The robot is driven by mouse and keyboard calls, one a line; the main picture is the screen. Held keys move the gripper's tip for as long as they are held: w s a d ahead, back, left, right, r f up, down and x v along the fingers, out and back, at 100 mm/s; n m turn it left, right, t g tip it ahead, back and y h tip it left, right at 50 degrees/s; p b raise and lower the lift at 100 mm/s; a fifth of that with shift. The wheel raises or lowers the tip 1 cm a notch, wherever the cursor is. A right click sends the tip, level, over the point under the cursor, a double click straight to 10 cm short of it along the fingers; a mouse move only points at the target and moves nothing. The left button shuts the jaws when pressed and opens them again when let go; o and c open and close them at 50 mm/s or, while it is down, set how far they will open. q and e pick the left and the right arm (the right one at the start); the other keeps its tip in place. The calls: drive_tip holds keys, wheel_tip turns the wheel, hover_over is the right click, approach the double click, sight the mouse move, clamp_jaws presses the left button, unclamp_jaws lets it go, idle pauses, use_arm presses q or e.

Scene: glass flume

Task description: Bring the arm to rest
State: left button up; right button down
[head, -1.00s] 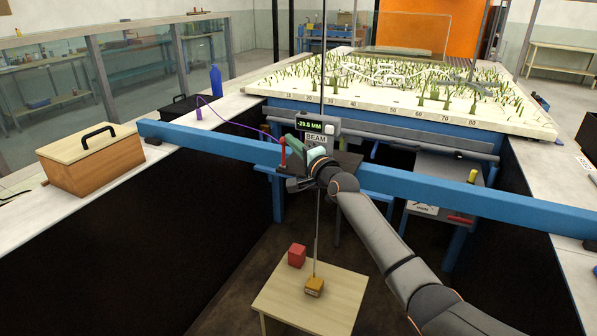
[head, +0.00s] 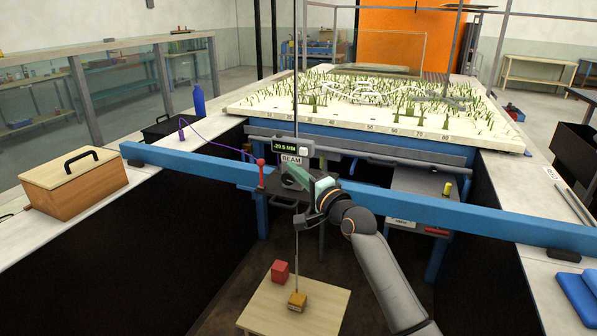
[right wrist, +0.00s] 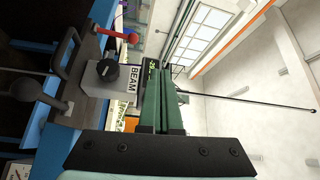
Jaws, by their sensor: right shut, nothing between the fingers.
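My right arm comes in from the lower right of the head view. Its gripper (head: 299,175) is at the blue beam (head: 430,208), just below and in front of the gauge box marked BEAM (head: 292,160). In the right wrist view the two green fingers (right wrist: 162,95) lie together, shut and empty. They point toward the BEAM box (right wrist: 115,78), with its black knob (right wrist: 104,70) beside them. I cannot tell whether the fingertips touch the box. My left gripper is not in view.
A red-knobbed lever (head: 261,172) stands left of the gripper. A wooden box (head: 75,190) sits on the left ledge.

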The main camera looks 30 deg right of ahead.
drive_tip(key=s+a+f+n+g, duration=0.2)
drive_tip(key=s+a+f+n, duration=0.15)
drive_tip(key=f, duration=0.45)
drive_tip(key=s+a+f+n+g, duration=0.1)
drive_tip(key=s+a+f+n, duration=0.1)
drive_tip(key=s+f, duration=0.45)
drive_tip(key=s+a+f+n+g, duration=0.2)
drive_tip(key=s+a+f+n, duration=0.1)
drive_tip(key=f, duration=0.7)
drive_tip(key=s+a+f+n+g, duration=0.1)
drive_tip(key=s+a+f+n, duration=0.2)
drive_tip(key=s+f, duration=0.2)
drive_tip(key=s+a+f+n+g, duration=0.2)
drive_tip(key=s+a+f+n, duration=0.1)
drive_tip(key=s, duration=0.7)
drive_tip(key=s+a+f+n+g+y, duration=0.1)
drive_tip(key=s+a+f+n, duration=0.2)
drive_tip(key=s+f, duration=0.3)
drive_tip(key=shift+s+a+f+g, duration=0.3)
drive_tip(key=shift+s, duration=0.65)
